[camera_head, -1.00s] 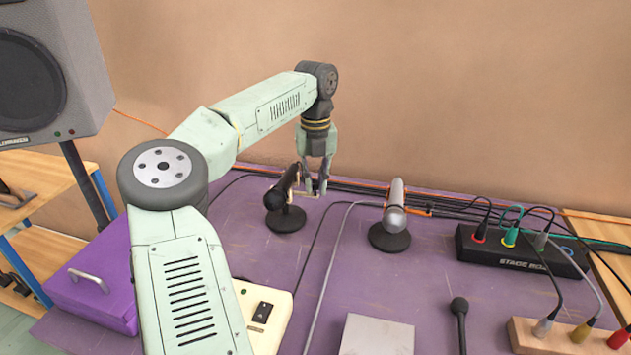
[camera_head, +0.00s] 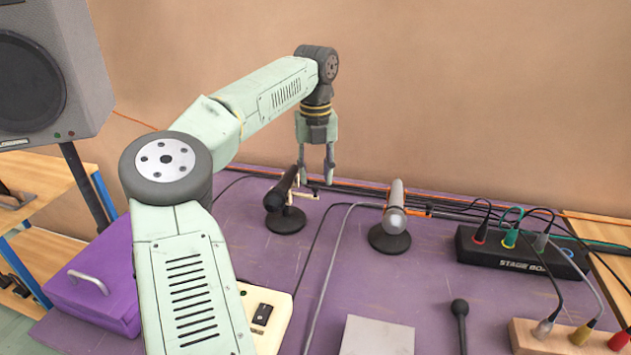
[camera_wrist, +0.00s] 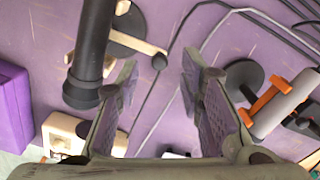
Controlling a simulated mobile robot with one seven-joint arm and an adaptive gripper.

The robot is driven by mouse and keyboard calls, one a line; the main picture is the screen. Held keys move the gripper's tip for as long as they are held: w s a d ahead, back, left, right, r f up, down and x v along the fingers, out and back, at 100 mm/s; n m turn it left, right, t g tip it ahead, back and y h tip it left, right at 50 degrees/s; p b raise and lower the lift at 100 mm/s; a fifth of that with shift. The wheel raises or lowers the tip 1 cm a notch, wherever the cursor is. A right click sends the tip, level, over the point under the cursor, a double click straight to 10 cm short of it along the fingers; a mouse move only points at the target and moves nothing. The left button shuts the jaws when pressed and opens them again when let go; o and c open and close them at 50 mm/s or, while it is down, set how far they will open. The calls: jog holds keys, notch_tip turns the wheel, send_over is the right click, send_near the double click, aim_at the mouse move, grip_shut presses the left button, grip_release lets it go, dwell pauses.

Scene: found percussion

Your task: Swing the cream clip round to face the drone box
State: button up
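The cream clip (camera_head: 303,195) is on the dark microphone (camera_head: 284,187), which stands on a round black base. The clip juts right from it; in the wrist view its cream arm (camera_wrist: 140,43) ends in a dark knob. My gripper (camera_head: 315,178) is above and just right of the clip, fingers pointing down. In the wrist view the fingers (camera_wrist: 158,75) are apart with nothing between them, and the clip lies beyond the left finger. A cream box with a black switch (camera_head: 276,330), perhaps the drone box, is at front, partly hidden by my arm.
A silver microphone (camera_head: 395,207) with an orange clip (camera_head: 416,210) stands to the right. A stage box (camera_head: 515,254) with plugged cables is farther right. A purple case (camera_head: 95,285) is at left. Cables run along the wall and across the purple table.

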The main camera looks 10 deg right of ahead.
notch_tip(320, 180, up, 9)
jog(key=shift+f, duration=0.15)
dwell(0.4)
